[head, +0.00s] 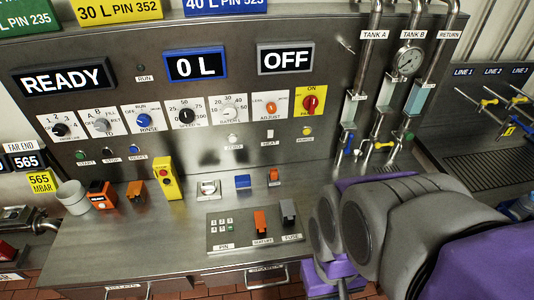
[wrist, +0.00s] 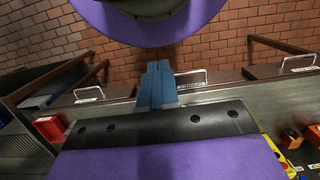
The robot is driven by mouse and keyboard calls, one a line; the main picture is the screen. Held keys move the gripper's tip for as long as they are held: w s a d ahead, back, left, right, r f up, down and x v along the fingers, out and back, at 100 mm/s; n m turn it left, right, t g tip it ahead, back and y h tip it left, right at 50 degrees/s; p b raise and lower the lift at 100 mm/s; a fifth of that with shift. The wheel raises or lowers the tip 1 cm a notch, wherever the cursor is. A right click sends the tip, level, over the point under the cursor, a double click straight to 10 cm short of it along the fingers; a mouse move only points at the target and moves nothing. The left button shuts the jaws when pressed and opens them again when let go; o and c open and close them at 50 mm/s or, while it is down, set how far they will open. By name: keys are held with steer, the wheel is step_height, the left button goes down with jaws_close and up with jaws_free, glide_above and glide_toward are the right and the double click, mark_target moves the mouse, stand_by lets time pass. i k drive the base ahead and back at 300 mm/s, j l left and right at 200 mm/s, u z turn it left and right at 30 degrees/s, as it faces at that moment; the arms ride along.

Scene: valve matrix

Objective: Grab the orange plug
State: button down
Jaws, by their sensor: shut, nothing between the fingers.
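Several small orange pieces show in the head view, and I cannot tell for sure which is the orange plug. An orange block (head: 135,191) stands on the bench left of the yellow control box. An orange object (wrist: 291,139) shows at the right edge, well apart from the fingers.
The yellow control box (head: 167,179) stands upright on the bench. A grey fuse block (head: 288,212) is right of the battery piece. A grey cup (head: 72,197) and an orange-black box (head: 101,195) are at left. Drawer handles (wrist: 183,79) stick out along the front.

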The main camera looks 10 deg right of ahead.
mark_target(274, 172)
steer(key=l+u, duration=0.1)
steer(key=u, duration=0.3)
steer(key=l+u, duration=0.1)
steer(key=u, duration=0.3)
steer(key=l+u, duration=0.1)
steer(key=u, duration=0.3)
steer(key=l+u, duration=0.1)
steer(key=u, duration=0.3)
steer(key=k+l, duration=0.35)
steer(key=l+u, duration=0.05)
steer(key=l, duration=0.05)
